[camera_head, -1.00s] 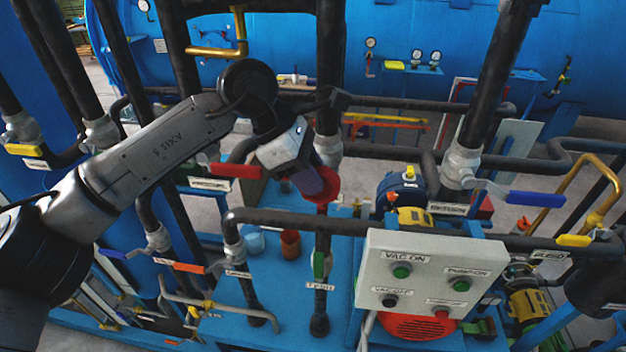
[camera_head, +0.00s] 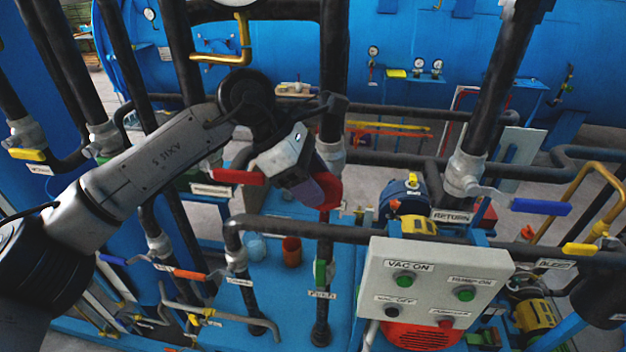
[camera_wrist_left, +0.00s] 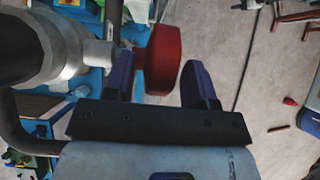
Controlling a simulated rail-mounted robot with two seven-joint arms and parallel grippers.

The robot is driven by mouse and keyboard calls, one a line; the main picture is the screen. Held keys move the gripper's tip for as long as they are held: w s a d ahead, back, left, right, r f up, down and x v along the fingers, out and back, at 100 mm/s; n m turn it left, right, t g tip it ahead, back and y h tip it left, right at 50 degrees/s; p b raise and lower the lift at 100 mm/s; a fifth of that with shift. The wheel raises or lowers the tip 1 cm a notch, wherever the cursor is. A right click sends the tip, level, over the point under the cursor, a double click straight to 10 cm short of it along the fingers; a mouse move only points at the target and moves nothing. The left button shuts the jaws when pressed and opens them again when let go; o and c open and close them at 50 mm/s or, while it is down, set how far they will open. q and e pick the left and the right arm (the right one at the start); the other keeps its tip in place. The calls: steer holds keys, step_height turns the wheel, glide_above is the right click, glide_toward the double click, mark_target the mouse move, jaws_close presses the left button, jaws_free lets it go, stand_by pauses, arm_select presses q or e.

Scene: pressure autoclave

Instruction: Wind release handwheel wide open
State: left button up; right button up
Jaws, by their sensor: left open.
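The red handwheel (camera_head: 331,191) sits on a vertical dark pipe near the middle of the head view, partly hidden by my left gripper (camera_head: 312,190). In the left wrist view the red handwheel (camera_wrist_left: 163,58) shows nearly edge-on, joined at its left to a pale valve body (camera_wrist_left: 98,52). My left gripper (camera_wrist_left: 158,82) is open, with one purple finger on each side of the wheel. A gap shows between the wheel and the right finger; the left finger is close to the wheel, and contact cannot be told. My right gripper is not in view.
A control box (camera_head: 432,290) with several buttons stands at the lower right. A red-handled lever (camera_head: 238,177) is just left of my gripper. A horizontal dark pipe (camera_head: 300,225) runs below it. A blue-handled valve (camera_head: 540,207) is at right. Open floor shows right of the wheel in the wrist view.

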arm_select(q)
steer(key=v, duration=1.3)
steer(key=shift+r, duration=0.35)
steer(key=shift+w+a, duration=0.1)
steer(key=shift+a, duration=0.15)
